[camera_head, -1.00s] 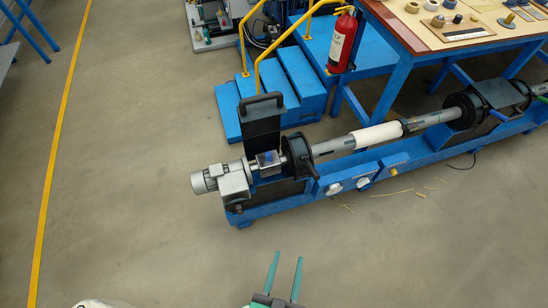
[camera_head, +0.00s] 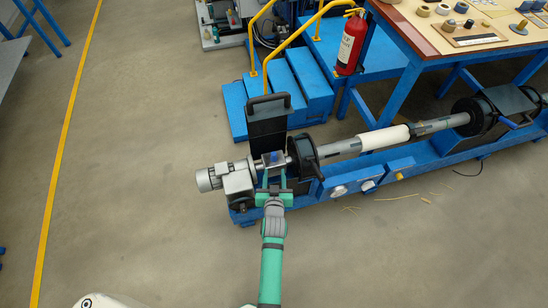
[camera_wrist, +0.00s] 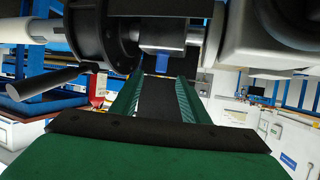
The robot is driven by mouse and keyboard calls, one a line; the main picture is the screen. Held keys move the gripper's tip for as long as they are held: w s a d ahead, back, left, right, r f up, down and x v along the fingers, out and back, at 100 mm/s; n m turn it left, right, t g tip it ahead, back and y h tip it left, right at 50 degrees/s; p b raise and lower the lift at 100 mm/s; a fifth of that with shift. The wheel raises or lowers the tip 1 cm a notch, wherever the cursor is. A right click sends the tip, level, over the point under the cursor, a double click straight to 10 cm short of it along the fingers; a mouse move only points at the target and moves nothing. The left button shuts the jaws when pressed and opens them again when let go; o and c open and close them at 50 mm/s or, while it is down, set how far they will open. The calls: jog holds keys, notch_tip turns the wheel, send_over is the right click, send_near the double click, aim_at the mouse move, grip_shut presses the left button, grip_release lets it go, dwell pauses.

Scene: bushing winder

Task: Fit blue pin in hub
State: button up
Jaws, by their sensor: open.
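The blue pin (camera_wrist: 162,63) shows in the wrist view against the silver hub (camera_wrist: 160,38), in the gap between my fingertips. How deep it sits in the hub cannot be told. In the head view the hub (camera_head: 278,157) is on the shaft between the grey motor and the black disc, with a small blue patch on it. My gripper (camera_head: 274,174) is at the hub's near side, fingers pointing at it; in the wrist view its green fingers (camera_wrist: 160,78) are apart on either side of the pin, with nothing clearly held.
A grey motor (camera_head: 209,178) stands left of the hub and a black disc (camera_head: 304,158) right of it. A black handled plate (camera_head: 268,124) rises behind. A red fire extinguisher (camera_head: 351,42) and blue steps (camera_head: 300,75) are farther back. The floor in front is clear.

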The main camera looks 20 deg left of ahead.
aim_at(274, 157)
jog(key=x, duration=1.2)
jog(key=shift+w+a+r, duration=0.2)
jog(key=shift+w+a, duration=0.1)
jog(key=shift+a, duration=0.05)
jog(key=shift+c, duration=0.4)
grip_shut()
